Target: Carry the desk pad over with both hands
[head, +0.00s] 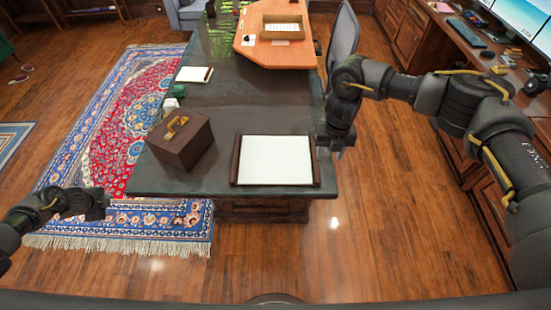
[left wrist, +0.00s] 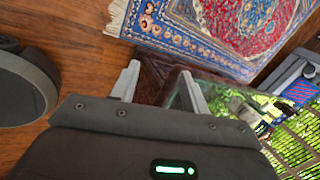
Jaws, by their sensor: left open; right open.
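The desk pad (head: 275,160), a white sheet with dark brown bars along its left and right sides, lies flat near the front edge of the dark desk (head: 225,115). My right gripper (head: 333,150) is open at the desk's right edge, just beside the pad's right bar; whether it touches the bar cannot be told. My left gripper (head: 104,204) is open and empty, left of the desk and well apart from the pad. In the left wrist view its two spread fingers (left wrist: 158,88) show with nothing between them. The pad cannot be made out in that view.
A brown box with a gold handle (head: 180,140) stands on the desk left of the pad. A small notepad (head: 194,74) lies farther back. An orange desk (head: 277,50) with a tray adjoins behind. A patterned rug (head: 125,120) covers the left floor; the front floor is clear.

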